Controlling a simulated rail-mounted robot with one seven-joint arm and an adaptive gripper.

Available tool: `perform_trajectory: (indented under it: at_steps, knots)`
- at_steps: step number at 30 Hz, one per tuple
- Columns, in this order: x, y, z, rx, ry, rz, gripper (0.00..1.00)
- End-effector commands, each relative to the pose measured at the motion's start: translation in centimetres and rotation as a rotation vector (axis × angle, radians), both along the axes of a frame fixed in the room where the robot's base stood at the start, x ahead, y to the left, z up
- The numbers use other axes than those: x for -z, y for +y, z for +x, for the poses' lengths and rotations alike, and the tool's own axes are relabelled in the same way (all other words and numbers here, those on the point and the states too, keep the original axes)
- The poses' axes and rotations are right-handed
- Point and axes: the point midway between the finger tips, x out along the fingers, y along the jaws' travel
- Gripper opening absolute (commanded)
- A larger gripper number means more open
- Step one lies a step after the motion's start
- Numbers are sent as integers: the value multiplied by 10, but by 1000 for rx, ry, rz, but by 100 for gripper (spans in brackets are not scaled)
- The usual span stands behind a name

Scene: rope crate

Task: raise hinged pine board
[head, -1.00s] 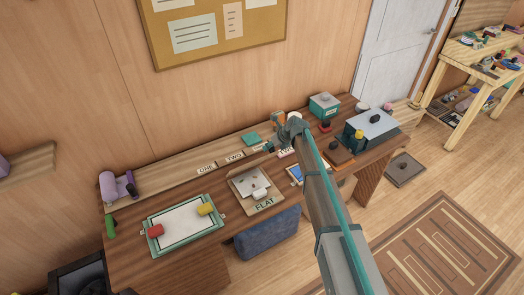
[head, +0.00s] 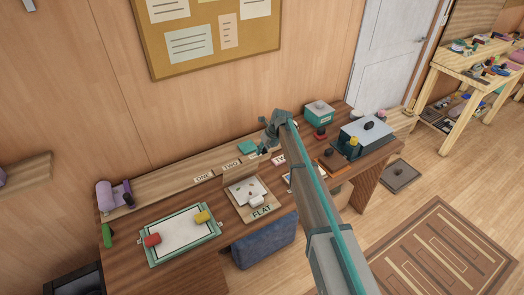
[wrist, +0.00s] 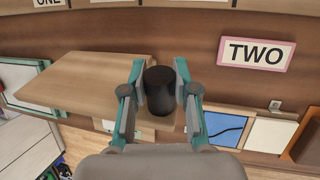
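The pine board (wrist: 90,80) shows in the wrist view as a plain tan panel with a dark cylindrical knob (wrist: 160,92) near its right edge. My gripper (wrist: 161,75) has its two fingers closed in on either side of the knob, which fills the space between them. In the head view the board (head: 238,182) appears tilted up behind the pale plate with the FLAT label (head: 262,211). My gripper (head: 263,149) is small there, above and right of the board. The hinge is hidden.
A teal-framed white sheet (head: 180,233) with a red and a yellow grip lies left of the board. A pink-edged TWO label (wrist: 255,53) and a blue panel (wrist: 215,130) lie to the right. A grey-lidded box (head: 367,133) stands at the desk's right end.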

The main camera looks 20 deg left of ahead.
Motion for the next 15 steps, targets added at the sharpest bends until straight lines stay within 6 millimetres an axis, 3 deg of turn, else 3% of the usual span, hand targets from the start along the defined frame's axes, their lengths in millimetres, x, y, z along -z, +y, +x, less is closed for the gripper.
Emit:
perform_trajectory:
  at_steps: [1,5,15]
  knots:
    - [0,1,0,0,-1,1,35]
    - [0,0,0,0,-1,1,56]
    - [-2,-1,0,0,-1,1,56]
